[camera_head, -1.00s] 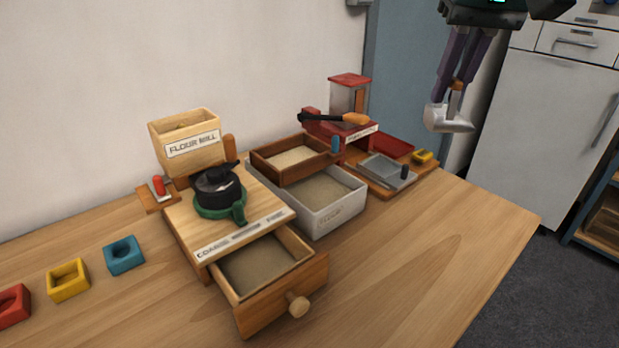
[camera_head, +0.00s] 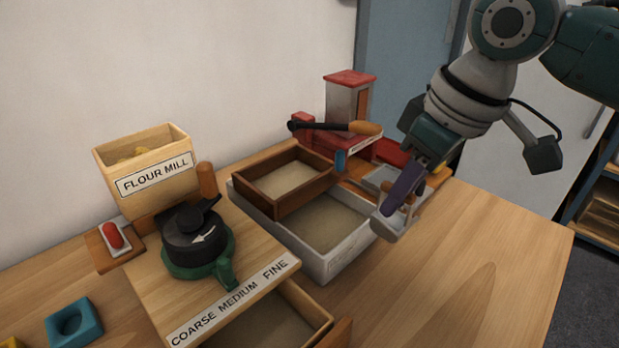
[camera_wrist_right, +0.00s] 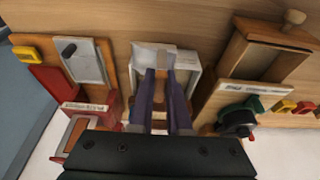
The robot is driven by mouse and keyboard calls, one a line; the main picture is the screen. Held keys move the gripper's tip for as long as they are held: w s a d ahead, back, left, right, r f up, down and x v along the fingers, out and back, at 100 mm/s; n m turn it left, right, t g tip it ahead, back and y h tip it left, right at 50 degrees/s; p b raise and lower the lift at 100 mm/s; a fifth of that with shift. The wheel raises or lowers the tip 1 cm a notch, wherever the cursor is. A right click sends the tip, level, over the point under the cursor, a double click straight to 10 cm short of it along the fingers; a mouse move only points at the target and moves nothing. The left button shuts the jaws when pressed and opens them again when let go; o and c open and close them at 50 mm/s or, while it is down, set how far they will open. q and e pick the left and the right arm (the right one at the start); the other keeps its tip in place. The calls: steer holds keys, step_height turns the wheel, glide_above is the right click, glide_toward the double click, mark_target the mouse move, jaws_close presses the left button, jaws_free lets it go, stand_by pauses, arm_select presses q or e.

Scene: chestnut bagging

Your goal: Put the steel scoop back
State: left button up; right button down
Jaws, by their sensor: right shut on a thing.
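The steel scoop (camera_head: 396,228) hangs from my right gripper (camera_head: 402,198), which is shut on its wooden handle. In the head view the scoop is at the right front corner of the grey-white flour bin (camera_head: 345,258); I cannot tell whether it touches. In the right wrist view the scoop (camera_wrist_right: 153,56) lies beyond the purple fingers (camera_wrist_right: 163,80), over the white bin (camera_wrist_right: 194,76). The bin holds pale flour, and a brown wooden sieve frame (camera_head: 262,200) rests across its back. My left gripper is in neither view.
The flour mill with its wooden hopper (camera_head: 152,176) and green-and-black dial (camera_head: 196,238) stands left, its drawer (camera_head: 340,333) pulled out. Behind the bin is a red machine (camera_head: 349,100) with an orange-handled lever; a grey tray (camera_head: 382,177) sits beside it. The table's right front is clear.

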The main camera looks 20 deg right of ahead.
mark_target(394, 220)
step_height(394, 220, down, 4)
steer(key=shift+f, duration=0.1)
steer(key=shift+f+b, duration=0.7)
steer(key=shift+f, duration=1.45)
steer(key=shift+w, duration=0.1)
steer(key=c, duration=1.3)
jaws_free()
steer(key=shift+f, duration=0.2)
steer(key=shift+c, duration=0.2)
steer(key=o, duration=0.5)
steer(key=shift+c, duration=0.2)
steer(key=shift+r, duration=0.1)
